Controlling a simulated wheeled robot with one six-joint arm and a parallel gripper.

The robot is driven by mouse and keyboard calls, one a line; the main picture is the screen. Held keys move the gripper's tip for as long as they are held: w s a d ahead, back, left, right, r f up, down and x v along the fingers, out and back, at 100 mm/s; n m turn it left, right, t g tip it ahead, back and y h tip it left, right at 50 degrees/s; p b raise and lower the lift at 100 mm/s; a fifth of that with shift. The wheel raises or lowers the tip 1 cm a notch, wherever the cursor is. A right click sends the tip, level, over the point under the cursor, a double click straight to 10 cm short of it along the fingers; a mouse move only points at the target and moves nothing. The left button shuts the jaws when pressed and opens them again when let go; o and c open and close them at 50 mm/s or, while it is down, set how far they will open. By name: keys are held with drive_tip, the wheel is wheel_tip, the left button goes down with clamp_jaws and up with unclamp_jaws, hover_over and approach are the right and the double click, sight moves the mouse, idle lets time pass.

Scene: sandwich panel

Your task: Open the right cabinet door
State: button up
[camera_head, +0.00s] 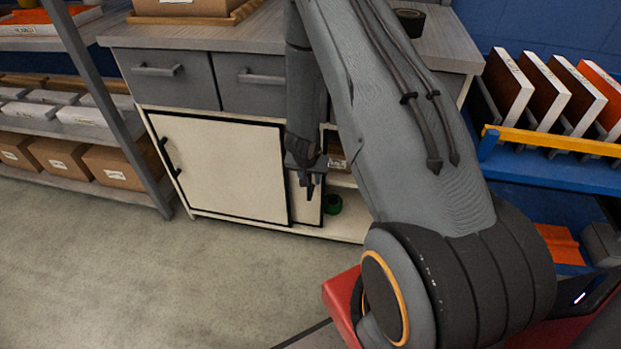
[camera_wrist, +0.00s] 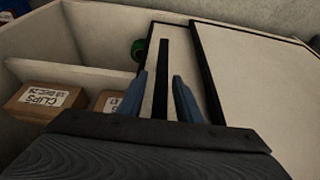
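The cabinet's white right door (camera_head: 308,207) is a sliding panel, mostly tucked behind the left door (camera_head: 225,165). A narrow strip of it shows, and the compartment to its right is uncovered. In the wrist view the right door (camera_wrist: 184,66) carries a dark upright bar handle (camera_wrist: 163,82). My gripper (camera_head: 312,183) is in front of this strip. In the wrist view, my gripper's blue fingers (camera_wrist: 161,100) stand apart on either side of the handle, with gaps visible. My arm hides part of the cabinet in the head view.
The open compartment holds a green roll (camera_head: 332,204) and small cardboard boxes (camera_wrist: 46,100). A shelf rack with boxes (camera_head: 118,166) stands left, a blue rack (camera_head: 560,170) right. The floor (camera_head: 150,260) in front is clear.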

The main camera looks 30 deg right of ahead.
drive_tip(key=p+v, duration=0.1)
drive_tip(key=v, duration=0.7)
idle(0.7)
